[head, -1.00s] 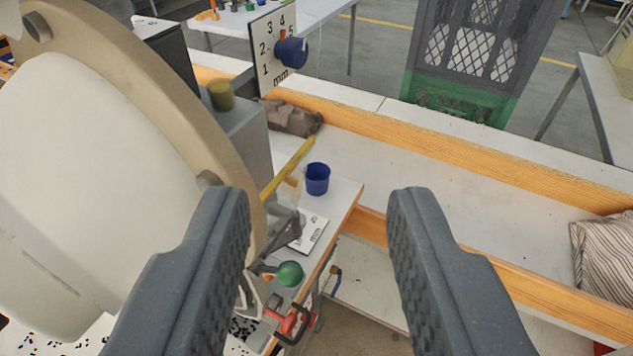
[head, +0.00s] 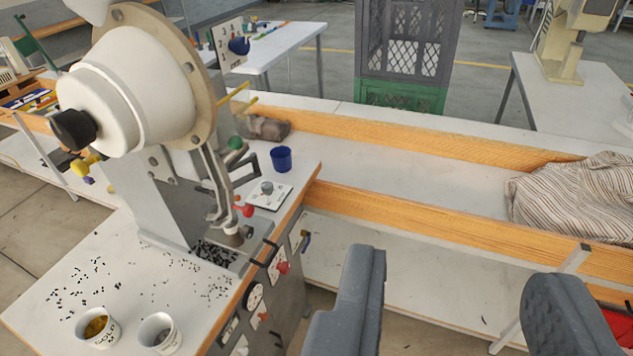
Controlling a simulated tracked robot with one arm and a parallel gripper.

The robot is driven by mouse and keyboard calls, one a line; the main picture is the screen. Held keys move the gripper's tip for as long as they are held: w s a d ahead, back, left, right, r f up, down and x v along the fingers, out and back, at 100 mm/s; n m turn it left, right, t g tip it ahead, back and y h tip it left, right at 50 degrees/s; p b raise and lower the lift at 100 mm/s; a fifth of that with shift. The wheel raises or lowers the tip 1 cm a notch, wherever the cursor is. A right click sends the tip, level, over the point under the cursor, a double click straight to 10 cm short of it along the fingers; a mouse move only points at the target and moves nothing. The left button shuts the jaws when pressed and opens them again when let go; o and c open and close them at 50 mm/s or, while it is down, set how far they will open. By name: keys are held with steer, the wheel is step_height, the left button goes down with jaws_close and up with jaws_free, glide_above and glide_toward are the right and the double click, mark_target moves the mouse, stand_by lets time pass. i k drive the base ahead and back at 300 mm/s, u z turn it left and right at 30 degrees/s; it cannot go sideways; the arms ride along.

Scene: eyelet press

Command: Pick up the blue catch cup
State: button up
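The blue catch cup (head: 281,159) stands upright on the white table of the eyelet press, just behind and to the right of the press column. It appears whole in view, with its dark open rim facing up. My gripper (head: 455,300) is open and empty at the lower right of the view. Its two grey fingers are wide apart, in front of the bench edge, well to the right of the cup and nearer the camera. Nothing covers the cup.
The eyelet press (head: 140,100) with its big white wheel stands left of the cup. A small white plate with a knob (head: 269,193) lies in front of the cup. Two white cups (head: 97,328) and scattered eyelets are at front left. Striped cloth (head: 575,200) lies right.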

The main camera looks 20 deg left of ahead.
mark_target(281, 156)
steer(key=u, duration=0.15)
steer(key=k, duration=0.25)
steer(key=z, duration=0.8)
steer(key=i, duration=1.25)
steer(key=u, duration=0.5)
steer(key=i, duration=1.35)
steer(key=u, duration=0.6)
